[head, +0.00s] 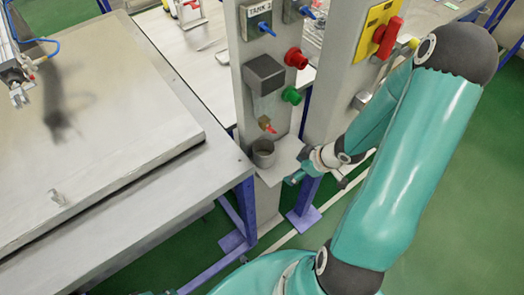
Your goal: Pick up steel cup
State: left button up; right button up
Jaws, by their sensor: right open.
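The steel cup (263,153) is a small grey open-topped cylinder. It stands upright on a small metal shelf (286,158) on the front of a grey post, below a small brass tap with a red handle (266,125). My right gripper (297,174) is at the shelf's right edge, to the right of the cup and slightly lower in the picture. It is open and apart from the cup; its fingers are small and partly unclear. My left gripper is not in view.
The post (262,82) carries a grey box, a red button and a green button above the cup. A large steel lid (110,130) on a table fills the left, with a pneumatic cylinder (15,75) above it. A second post (340,88) stands behind my right arm.

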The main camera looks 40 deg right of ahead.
aim_at(273, 161)
jog(key=w, duration=0.1)
jog(key=w+a, duration=0.1)
jog(key=w, duration=0.3)
jog(key=shift+w+a+f, duration=0.1)
jog(key=shift+a, duration=0.2)
jog(key=shift+w+a, duration=0.2)
jog(key=shift+w, duration=0.3)
jog(key=w, duration=0.2)
jog(key=w+a, duration=0.1)
jog(key=shift+w+b, duration=0.3)
jog(key=shift+w, duration=0.1)
jog(key=shift+w+f+b, duration=0.15)
jog(key=shift+f+b, duration=0.3)
jog(key=shift+f, duration=0.05)
jog(key=c, duration=1)
jog(key=shift+o, duration=0.2)
jog(key=shift+r, duration=0.1)
